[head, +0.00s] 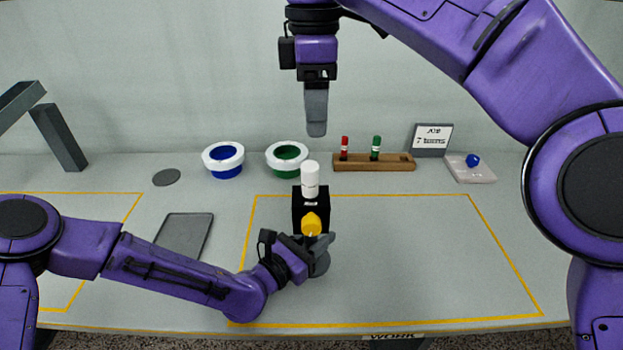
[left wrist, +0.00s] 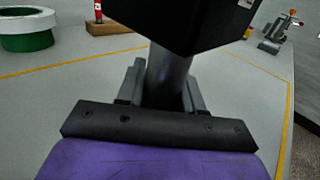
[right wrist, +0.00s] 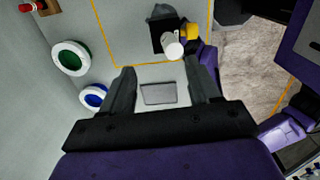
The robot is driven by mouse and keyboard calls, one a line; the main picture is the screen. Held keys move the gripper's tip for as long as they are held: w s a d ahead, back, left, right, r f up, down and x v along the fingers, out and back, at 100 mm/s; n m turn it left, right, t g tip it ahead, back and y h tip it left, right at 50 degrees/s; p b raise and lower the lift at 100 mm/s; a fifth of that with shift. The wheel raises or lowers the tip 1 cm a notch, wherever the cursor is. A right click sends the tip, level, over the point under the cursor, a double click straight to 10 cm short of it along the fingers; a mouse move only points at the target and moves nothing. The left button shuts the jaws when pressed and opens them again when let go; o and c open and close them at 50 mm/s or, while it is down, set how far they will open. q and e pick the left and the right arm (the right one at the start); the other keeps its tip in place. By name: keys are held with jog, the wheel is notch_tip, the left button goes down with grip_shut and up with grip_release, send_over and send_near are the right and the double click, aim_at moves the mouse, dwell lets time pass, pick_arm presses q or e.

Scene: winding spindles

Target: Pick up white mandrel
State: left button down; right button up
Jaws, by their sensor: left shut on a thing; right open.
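The white mandrel (head: 310,176) stands upright on top of a black block (head: 301,212) with a yellow knob (head: 312,223) on its front. In the right wrist view the white mandrel (right wrist: 173,46) is seen from above. My left gripper (head: 317,246) is shut on the grey post (left wrist: 168,75) below the black block. My right gripper (head: 316,128) hangs above and behind the mandrel, pointing down, apart from it. In the right wrist view its two fingers (right wrist: 163,88) are spread with nothing between them.
Behind are a blue spool (head: 225,170), a green spool (head: 289,152) and a wooden rack (head: 373,166) with red and green pegs. A sign (head: 431,138) and a pale tray (head: 472,174) stand right. A dark grey plate (head: 183,236) lies left. The outlined area's right side is clear.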

aim_at(312, 164)
jog(key=f, duration=1.2)
jog(key=shift+s+a, duration=0.25)
grip_shut()
